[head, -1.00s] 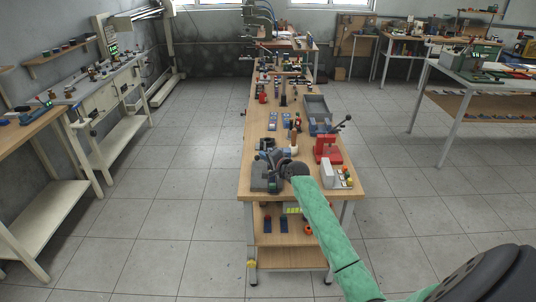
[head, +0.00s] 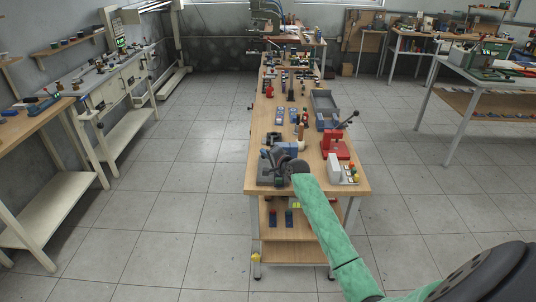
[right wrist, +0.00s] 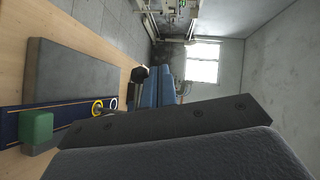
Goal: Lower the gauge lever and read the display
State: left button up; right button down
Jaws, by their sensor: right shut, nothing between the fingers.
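My right arm in a green sleeve reaches to the near end of the long wooden table (head: 262,150). My right gripper (head: 281,165) is shut and empty there, beside a dark grey device (head: 268,180) at the near left corner. The gripper and wrist partly hide that device. A red device (head: 336,146) with a black-knobbed lever (head: 349,120) pointing up to the right stands to the right of the gripper. I cannot tell which of these carries the gauge lever. A small lit green display (head: 121,43) shows far off at the left wall; its reading is too small. My left gripper is out of view.
A white block (head: 334,167) and small coloured parts sit at the near right corner. A grey tray (head: 323,104) lies farther back. In the right wrist view a grey block (right wrist: 70,78) and a green block (right wrist: 36,127) lie close by. Tiled floor is free on both sides.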

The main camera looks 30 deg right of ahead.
pick_arm(q)
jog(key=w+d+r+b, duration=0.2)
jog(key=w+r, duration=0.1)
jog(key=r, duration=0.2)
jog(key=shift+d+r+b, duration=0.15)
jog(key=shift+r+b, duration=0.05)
jog(key=shift+b, duration=0.15)
pick_arm(e)
jog(key=s+r, duration=0.1)
jog(key=s, duration=0.6)
jog(key=shift+s+d+r, duration=0.2)
jog(key=shift+s+d, duration=0.15)
jog(key=shift+d, duration=0.1)
